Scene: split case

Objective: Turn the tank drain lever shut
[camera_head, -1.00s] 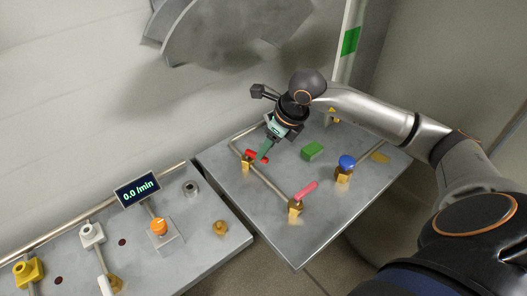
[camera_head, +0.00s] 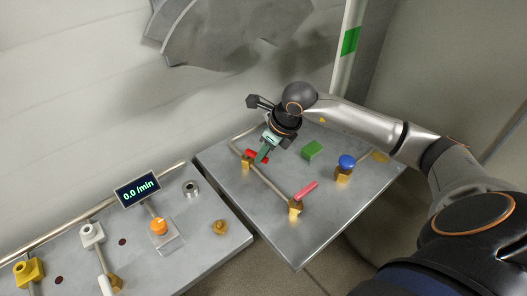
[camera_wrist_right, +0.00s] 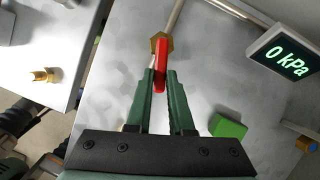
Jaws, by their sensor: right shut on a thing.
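My right gripper (camera_head: 261,157) reaches down from the upper right to the back left part of the right-hand grey panel. Its green fingers (camera_wrist_right: 160,78) are shut on a red lever (camera_wrist_right: 161,62), one on each side of it, in the right wrist view. This lever (camera_head: 251,153) is partly hidden by the fingers in the head view. It sits on a brass valve body (camera_head: 246,163) on a metal pipe. A second, pinkish-red lever (camera_head: 306,189) stands on another brass valve at the panel's front. No label shows which lever is the tank drain. My left gripper is not in view.
A green block (camera_head: 312,150) and a blue knob (camera_head: 347,161) stand on the right panel. A display reading 0 kPa (camera_wrist_right: 287,57) shows in the wrist view. The left panel (camera_head: 203,225) carries an orange knob (camera_head: 159,226) and a 0.0 /min display (camera_head: 137,189).

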